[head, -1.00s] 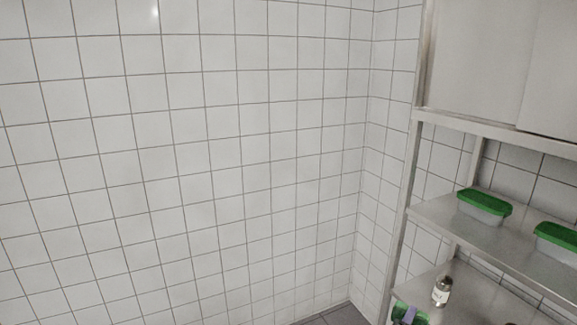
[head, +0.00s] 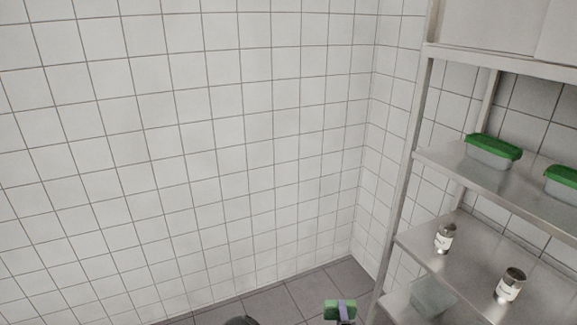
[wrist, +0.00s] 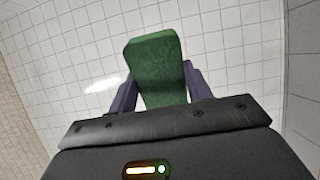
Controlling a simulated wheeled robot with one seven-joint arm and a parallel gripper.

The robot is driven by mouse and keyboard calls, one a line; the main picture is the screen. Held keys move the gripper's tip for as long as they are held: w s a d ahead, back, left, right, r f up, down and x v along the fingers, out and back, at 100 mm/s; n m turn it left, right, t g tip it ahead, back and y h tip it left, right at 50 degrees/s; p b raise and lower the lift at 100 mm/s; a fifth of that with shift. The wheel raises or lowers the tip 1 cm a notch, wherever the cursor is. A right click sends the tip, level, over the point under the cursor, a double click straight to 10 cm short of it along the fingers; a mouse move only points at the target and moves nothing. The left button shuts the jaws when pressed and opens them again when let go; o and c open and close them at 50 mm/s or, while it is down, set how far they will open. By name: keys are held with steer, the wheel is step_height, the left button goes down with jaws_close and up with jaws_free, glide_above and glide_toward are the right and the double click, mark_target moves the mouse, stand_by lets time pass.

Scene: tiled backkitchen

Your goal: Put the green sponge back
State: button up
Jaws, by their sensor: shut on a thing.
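The green sponge (wrist: 157,66) is between the two purple fingers of my gripper (wrist: 160,88) in the wrist view. My gripper is shut on it, and the sponge sticks out beyond the fingertips. In the head view the sponge (head: 333,310) shows at the bottom edge, left of the shelf rack, with a purple finger across it. It is held in the air over the floor, apart from the rack. The rest of my gripper is mostly cut off by the frame there.
A metal shelf rack (head: 397,215) stands at the right. Its upper shelf holds green-lidded containers (head: 492,156). The shelf below holds two labelled jars (head: 445,239), with a clear container (head: 434,296) lower down. White tiled walls (head: 200,150) enclose the corner; grey floor (head: 300,297) shows below.

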steer(key=s+f, duration=0.4)
steer(key=f, duration=0.1)
steer(key=shift+f, duration=0.25)
steer(key=shift+s, duration=0.15)
